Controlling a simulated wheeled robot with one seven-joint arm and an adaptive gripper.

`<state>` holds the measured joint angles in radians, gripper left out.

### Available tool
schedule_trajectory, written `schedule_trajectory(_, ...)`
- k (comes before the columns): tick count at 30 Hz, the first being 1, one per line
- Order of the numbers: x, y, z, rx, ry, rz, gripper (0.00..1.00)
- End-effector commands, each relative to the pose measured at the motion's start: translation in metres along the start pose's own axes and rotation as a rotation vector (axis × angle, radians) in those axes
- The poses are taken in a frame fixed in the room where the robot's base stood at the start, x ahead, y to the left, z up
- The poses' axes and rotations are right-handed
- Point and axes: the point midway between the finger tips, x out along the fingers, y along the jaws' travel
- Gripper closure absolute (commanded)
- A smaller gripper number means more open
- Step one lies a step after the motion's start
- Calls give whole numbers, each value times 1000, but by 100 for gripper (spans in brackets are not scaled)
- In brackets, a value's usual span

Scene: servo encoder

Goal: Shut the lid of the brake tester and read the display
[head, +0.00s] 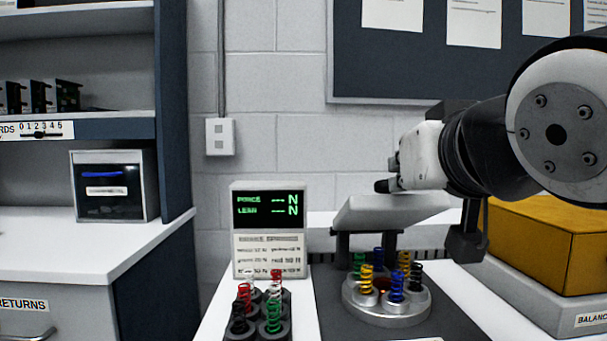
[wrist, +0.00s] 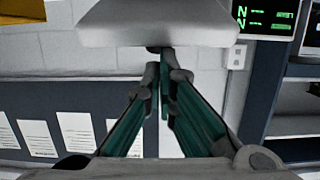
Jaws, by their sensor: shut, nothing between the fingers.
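The brake tester's lid (head: 388,211) is a pale grey slab, raised above a round silver base (head: 388,308) holding several coloured springs. Dark supports stand under the lid. The display (head: 268,210) stands to the left and shows green text, with dashes before N on both rows. My gripper (head: 384,187) is shut and empty, at the lid's top side. In the wrist view, upside down, my fingertips (wrist: 160,62) meet close to the edge of the lid (wrist: 155,28). I cannot tell whether they touch it. The display (wrist: 266,18) also shows there.
A rack of several springs (head: 262,312) stands in front of the display. A yellow box (head: 535,240) sits on a balance at the right. A shelf unit with a returns drawer (head: 30,315) is at the left. A notice board (head: 440,60) hangs behind.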

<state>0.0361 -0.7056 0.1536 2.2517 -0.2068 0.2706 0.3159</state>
Motion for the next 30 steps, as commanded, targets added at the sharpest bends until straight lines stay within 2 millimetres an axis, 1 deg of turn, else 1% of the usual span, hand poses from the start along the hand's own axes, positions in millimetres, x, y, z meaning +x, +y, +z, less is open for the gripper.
schedule_trajectory(1, -3, 0, 11, 0, 3, -1, 100)
schedule_trajectory(3, -6, 0, 20, -1, 2, 0, 100)
schedule_trajectory(9, -12, 0, 39, 0, 2, -1, 100)
schedule_trajectory(12, -14, 0, 46, 0, 1, 0, 100)
schedule_trajectory(19, -16, 0, 52, -1, 0, 0, 100)
schedule_trajectory(30, -16, 0, 53, -1, 1, 0, 100)
